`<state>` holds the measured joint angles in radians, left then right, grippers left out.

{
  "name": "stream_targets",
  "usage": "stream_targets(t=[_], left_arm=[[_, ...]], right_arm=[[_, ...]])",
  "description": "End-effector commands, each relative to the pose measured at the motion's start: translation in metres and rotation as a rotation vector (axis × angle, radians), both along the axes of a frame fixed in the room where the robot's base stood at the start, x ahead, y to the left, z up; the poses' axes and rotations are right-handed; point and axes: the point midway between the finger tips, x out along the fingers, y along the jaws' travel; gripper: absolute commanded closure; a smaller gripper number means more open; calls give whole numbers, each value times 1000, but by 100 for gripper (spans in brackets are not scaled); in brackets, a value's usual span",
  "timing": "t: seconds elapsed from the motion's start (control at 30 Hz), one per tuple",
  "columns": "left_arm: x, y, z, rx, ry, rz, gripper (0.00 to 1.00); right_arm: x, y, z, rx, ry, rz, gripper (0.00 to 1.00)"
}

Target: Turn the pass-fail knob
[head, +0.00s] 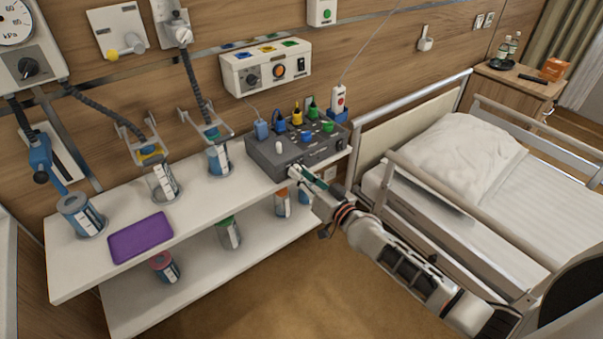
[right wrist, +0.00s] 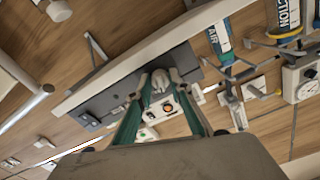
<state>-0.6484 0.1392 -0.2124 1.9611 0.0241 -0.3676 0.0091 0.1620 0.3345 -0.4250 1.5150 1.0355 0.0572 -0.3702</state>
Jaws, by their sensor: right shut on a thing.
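A grey tester box (head: 262,158) with coloured plugs on top stands at the right end of the white upper shelf. My right gripper (head: 298,174) reaches in from the lower right to the box's front edge. A separate small white knob (head: 279,147) stands on the box top, clear of the gripper. My left gripper is not in view.
A purple tray (head: 140,238) and several labelled canisters stand on the white shelves. A wall panel (head: 266,68) hangs above the box. The bed (head: 510,165) with its rails is close on the right. The floor in front is clear.

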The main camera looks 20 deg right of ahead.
Motion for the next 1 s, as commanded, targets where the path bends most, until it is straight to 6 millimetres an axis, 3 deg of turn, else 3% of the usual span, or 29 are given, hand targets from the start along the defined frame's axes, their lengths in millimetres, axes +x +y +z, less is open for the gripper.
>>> stream_targets(t=[0.5, 1.0], left_arm=[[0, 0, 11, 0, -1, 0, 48], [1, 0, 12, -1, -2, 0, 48]], right_arm=[[1, 0, 2, 355, 126, -1, 100], [1, 0, 2, 452, 161, -1, 100]])
